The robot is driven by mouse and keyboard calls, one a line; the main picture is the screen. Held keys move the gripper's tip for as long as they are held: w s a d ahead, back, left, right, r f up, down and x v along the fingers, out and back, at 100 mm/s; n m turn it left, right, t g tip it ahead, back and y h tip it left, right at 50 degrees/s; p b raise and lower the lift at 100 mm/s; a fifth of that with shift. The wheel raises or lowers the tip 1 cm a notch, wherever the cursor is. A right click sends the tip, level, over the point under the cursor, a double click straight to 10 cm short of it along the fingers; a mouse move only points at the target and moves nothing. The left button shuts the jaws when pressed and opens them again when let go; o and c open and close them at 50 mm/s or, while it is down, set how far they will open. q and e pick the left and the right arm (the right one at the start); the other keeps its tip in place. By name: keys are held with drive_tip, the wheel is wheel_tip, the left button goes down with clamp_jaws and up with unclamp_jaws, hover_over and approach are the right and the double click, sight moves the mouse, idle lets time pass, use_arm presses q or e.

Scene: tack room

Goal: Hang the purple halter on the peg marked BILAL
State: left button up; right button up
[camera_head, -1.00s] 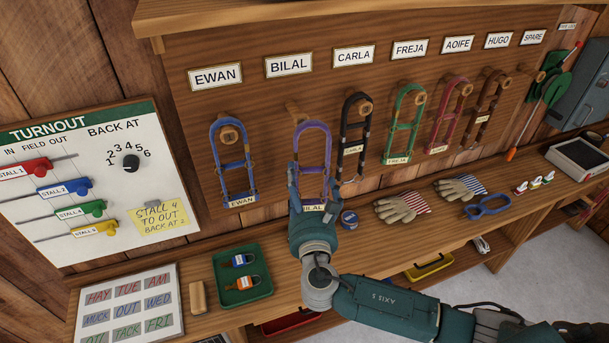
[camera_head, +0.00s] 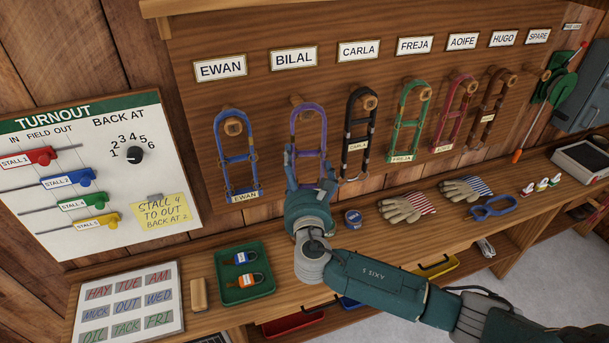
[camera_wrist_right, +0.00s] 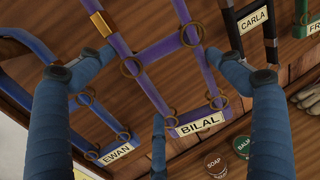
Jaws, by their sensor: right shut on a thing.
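The purple halter (camera_head: 323,130) is upright in front of the board below the BILAL sign (camera_head: 294,58). Its top loop is at the wooden BILAL peg (camera_head: 297,101); I cannot tell whether the loop is around the peg or just in front of it. My right gripper (camera_head: 310,180) is shut on the halter's lower part. In the right wrist view, the purple straps (camera_wrist_right: 175,60) and BILAL tag (camera_wrist_right: 201,123) show between my blue fingers; the halter's top is out of that view. My left gripper is not in view.
The blue EWAN halter (camera_head: 220,150) hangs close on the left and the black CARLA halter (camera_head: 346,130) close on the right. Below, the bench holds a green tray (camera_head: 262,289), a blue tin (camera_head: 353,218) and gloves (camera_head: 400,210).

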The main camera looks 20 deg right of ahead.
drive_tip(key=shift+w+b, duration=0.35)
drive_tip(key=shift+w, duration=0.45)
drive_tip(key=shift+w+b, duration=0.7)
drive_tip(key=shift+w, duration=0.05)
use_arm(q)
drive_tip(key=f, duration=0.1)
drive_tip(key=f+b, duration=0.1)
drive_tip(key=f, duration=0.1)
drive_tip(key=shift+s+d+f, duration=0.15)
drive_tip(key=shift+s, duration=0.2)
use_arm(e)
drive_tip(key=shift+w+a+f, duration=0.1)
drive_tip(key=shift+w+f, duration=0.15)
drive_tip(key=shift+w, duration=0.25)
drive_tip(key=shift+w+f, duration=0.2)
drive_tip(key=shift+w, duration=0.3)
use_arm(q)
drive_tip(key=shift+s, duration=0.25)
use_arm(e)
drive_tip(key=shift+f, duration=0.15)
drive_tip(key=o, duration=1.2)
